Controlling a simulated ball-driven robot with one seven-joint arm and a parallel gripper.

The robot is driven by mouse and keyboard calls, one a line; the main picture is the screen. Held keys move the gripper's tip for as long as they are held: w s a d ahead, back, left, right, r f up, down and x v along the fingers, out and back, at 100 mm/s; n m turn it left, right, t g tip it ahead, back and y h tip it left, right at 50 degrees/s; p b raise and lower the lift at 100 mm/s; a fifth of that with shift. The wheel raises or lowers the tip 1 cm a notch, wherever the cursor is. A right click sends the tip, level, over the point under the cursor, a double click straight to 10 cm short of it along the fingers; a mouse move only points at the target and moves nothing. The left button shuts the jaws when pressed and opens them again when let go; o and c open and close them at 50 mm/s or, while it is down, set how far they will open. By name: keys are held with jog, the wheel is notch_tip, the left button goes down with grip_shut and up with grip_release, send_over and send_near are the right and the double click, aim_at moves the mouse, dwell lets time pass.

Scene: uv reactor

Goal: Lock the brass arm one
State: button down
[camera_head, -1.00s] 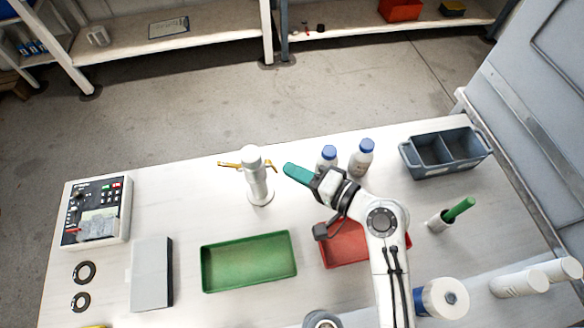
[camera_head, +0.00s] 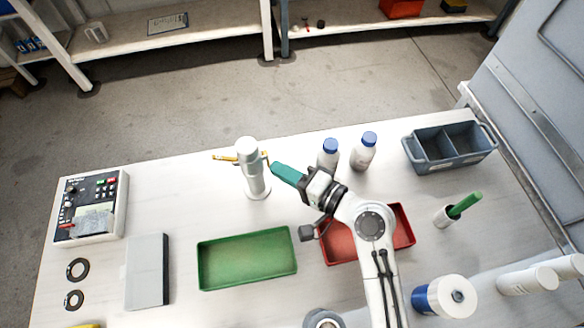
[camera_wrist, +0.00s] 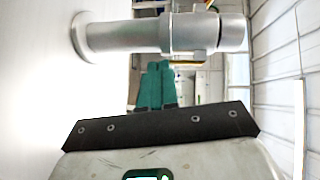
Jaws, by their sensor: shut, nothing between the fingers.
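The white and grey cylindrical reactor post (camera_head: 252,168) stands upright on the bench and also fills the top of the wrist view (camera_wrist: 150,36). A thin brass arm (camera_head: 226,157) sticks out to the left near its top. Another short brass piece (camera_head: 265,158) shows at its right side, close to my fingertips. My gripper (camera_head: 275,168) has green fingers, shut and empty, just right of the post. In the wrist view the fingers (camera_wrist: 155,72) point at the post just below its collar. I cannot tell whether they touch it.
Two blue-capped bottles (camera_head: 328,153) stand right of my gripper. A green tray (camera_head: 203,268) and a red tray (camera_head: 408,222) lie in front. A grey divided bin (camera_head: 410,153) is at the right, a control box (camera_head: 122,205) at the left.

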jog(key=b+v, duration=0.2)
jog(key=v, duration=0.8)
jog(key=shift+s+d, duration=0.2)
jog(key=shift+d, duration=0.15)
jog(key=shift+r, duration=0.1)
